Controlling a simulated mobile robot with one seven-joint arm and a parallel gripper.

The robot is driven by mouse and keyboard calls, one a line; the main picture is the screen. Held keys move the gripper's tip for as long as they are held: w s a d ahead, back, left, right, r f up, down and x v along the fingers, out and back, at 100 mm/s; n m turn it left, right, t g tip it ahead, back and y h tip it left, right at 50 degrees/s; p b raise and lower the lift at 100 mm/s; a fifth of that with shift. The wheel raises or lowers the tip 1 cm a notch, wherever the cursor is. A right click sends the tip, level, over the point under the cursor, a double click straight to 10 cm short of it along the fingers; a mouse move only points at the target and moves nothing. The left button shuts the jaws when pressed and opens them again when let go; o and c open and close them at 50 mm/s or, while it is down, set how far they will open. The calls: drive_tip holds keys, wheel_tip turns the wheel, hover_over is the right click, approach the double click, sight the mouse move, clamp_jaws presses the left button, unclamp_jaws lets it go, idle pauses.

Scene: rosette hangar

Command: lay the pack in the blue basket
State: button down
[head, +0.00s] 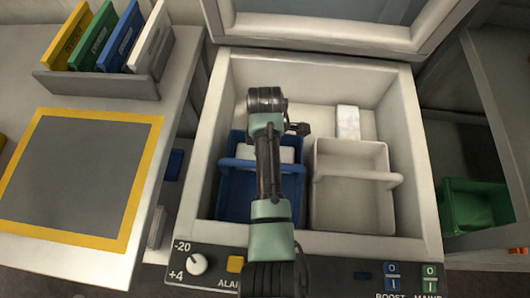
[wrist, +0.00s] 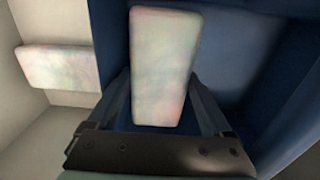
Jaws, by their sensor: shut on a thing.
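A pale, mottled pack (wrist: 165,65) is between the two fingers of my gripper (wrist: 162,88) in the wrist view, with blue basket walls around it. In the head view this pale pack (head: 285,154) shows on either side of my arm, within the outline of the blue basket (head: 230,198), near its back. Whether it touches the basket floor cannot be told. My arm hides the middle of the basket, and the fingers are hidden in the head view. A second pale pack (head: 348,122) lies outside the basket; it also shows in the wrist view (wrist: 58,67).
Both baskets stand in an open white chest freezer (head: 405,140). A white basket (head: 350,205) with a handle is right of the blue one. A table with a yellow-edged grey mat (head: 75,180) is at left, with a file rack (head: 95,84). A green bin (head: 478,208) is at right.

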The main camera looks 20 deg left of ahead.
drive_tip(key=shift+f, duration=0.5)
unclamp_jaws()
drive_tip(key=shift+r, duration=0.1)
wheel_tip(320, 180, up, 13)
drive_tip(key=p, duration=0.2)
